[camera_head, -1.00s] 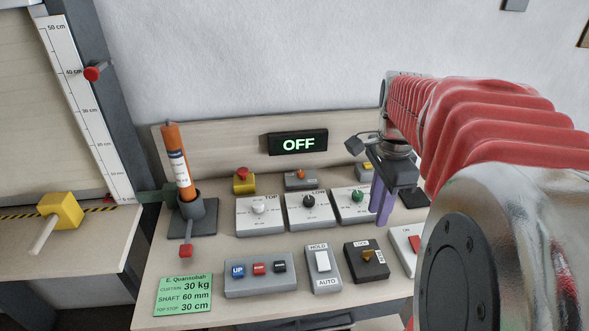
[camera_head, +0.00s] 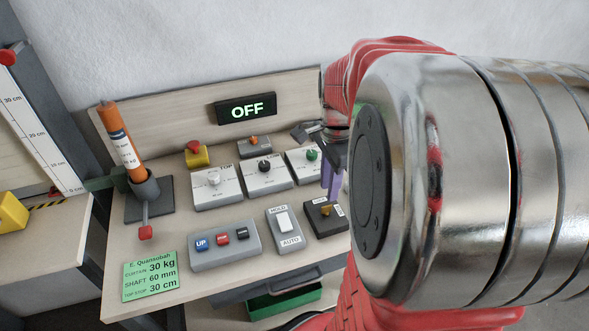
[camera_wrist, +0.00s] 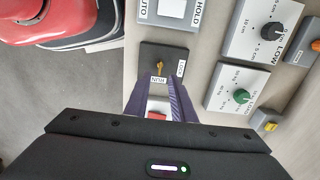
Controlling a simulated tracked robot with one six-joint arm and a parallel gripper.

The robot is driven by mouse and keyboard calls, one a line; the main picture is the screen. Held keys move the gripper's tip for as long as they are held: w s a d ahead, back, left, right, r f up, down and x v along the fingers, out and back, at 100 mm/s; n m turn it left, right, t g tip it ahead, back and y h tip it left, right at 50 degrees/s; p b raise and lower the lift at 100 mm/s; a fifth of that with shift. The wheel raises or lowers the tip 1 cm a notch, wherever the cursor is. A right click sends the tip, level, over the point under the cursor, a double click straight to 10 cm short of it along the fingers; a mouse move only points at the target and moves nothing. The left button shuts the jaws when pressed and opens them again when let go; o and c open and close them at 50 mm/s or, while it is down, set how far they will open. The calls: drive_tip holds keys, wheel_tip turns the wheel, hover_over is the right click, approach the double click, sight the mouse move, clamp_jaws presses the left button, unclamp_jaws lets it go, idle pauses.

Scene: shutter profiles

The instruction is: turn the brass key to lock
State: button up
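The brass key (camera_wrist: 160,67) stands in a black switch box (camera_wrist: 176,51) with the labels RUN and LOCK. In the wrist view the key lies close to the RUN label, with LOCK off to its right. In the head view the key (camera_head: 326,209) is small, on the black box (camera_head: 318,224) at the front right of the bench. My gripper (camera_wrist: 157,86) has two purple fingers spread apart, with nothing held between them. The fingertips are near the box's edge, just short of the key in the picture. In the head view my gripper (camera_head: 331,178) is above and behind the box, partly hidden by my arm.
The HOLD/AUTO switch (camera_head: 283,222) stands left of the key box. A white box with a red switch (camera_wrist: 158,114) shows between my fingers. Dial boxes (camera_head: 265,174) stand behind. The display (camera_head: 246,109) reads OFF.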

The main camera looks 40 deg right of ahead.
sight(328, 206)
wheel_tip(328, 206, down, 7)
idle(0.3)
drive_tip(key=shift+c, duration=0.6)
clamp_jaws()
drive_tip(key=shift+s+d, duration=0.1)
drive_tip(key=shift+d, duration=0.05)
